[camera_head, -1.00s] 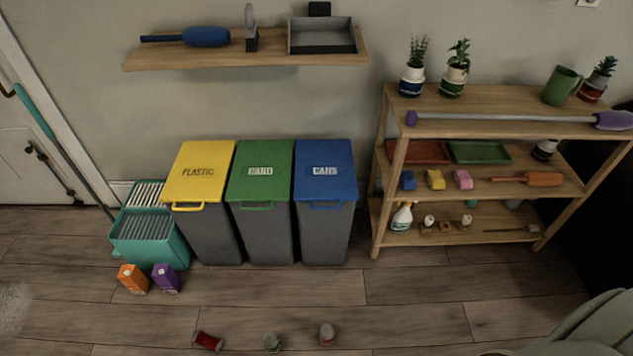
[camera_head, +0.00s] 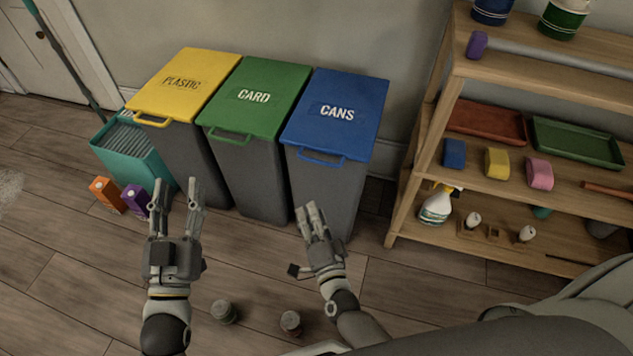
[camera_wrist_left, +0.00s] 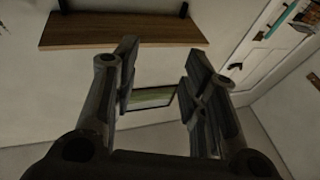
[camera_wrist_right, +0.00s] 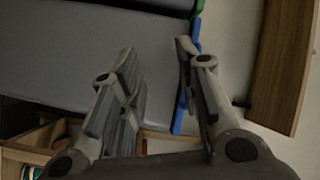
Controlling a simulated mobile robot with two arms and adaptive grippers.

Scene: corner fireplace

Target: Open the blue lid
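The blue lid (camera_head: 345,90), marked CANS, lies closed on the rightmost grey bin (camera_head: 330,195). Its blue handle (camera_head: 320,158) sticks out at the front edge. My right gripper (camera_head: 309,210) is below the handle, in front of the bin, with its fingers apart and nothing between them. In the right wrist view, a blue strip of the lid (camera_wrist_right: 178,115) shows behind the fingers, beside the bin's grey side. My left gripper (camera_head: 182,190) is open and empty, in front of the yellow-lidded bin and left of the green-lidded one.
A green lid (camera_head: 255,90) and a yellow lid (camera_head: 185,80) are closed to the left. A teal bucket (camera_head: 128,160) and two cartons stand at far left. A wooden shelf (camera_head: 400,225) stands close on the right. Cans (camera_head: 223,312) lie on the floor near my arms.

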